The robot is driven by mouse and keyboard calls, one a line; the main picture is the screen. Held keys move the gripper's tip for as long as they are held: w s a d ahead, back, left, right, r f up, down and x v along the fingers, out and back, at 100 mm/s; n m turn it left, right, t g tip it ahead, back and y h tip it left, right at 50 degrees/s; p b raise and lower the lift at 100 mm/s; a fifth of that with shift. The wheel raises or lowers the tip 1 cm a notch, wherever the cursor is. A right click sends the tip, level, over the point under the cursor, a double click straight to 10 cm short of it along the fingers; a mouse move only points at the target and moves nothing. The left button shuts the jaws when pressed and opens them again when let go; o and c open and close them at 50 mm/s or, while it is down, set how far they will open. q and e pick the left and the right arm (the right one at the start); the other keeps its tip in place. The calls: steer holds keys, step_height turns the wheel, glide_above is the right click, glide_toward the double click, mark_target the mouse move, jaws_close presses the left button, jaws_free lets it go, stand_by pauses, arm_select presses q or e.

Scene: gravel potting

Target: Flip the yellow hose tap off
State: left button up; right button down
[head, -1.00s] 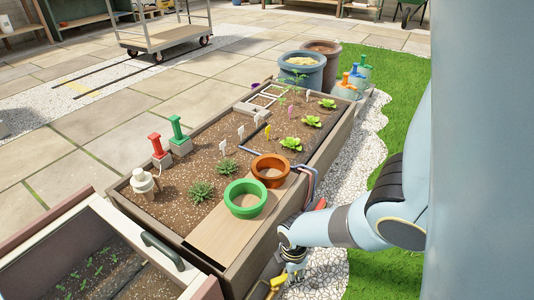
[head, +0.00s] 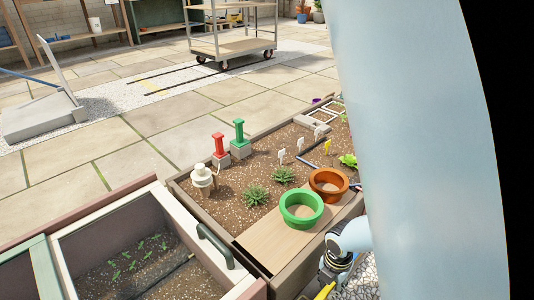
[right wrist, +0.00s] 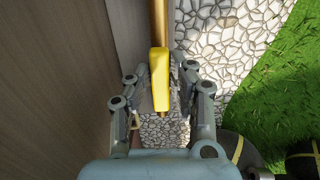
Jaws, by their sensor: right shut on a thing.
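The yellow hose tap (right wrist: 160,64) shows in the right wrist view as a yellow lever in line with an orange-brown pipe (right wrist: 161,18). My right gripper (right wrist: 161,88) is shut on the yellow lever, with one finger on each side. In the head view a bit of yellow (head: 325,291) shows at the bottom edge beside my right gripper (head: 330,279), low outside the planter's near right side. The tap's body is mostly hidden there. My left gripper is not in view.
The wooden planter wall (right wrist: 80,70) stands close on the left in the right wrist view. White gravel (right wrist: 218,55) and grass (right wrist: 285,90) lie to the right. In the head view, green (head: 301,209) and orange (head: 328,184) pots stand on the planter's board.

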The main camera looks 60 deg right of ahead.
stand_by(0.4)
steer(key=c, duration=1.2)
jaws_free()
step_height(320, 180, up, 12)
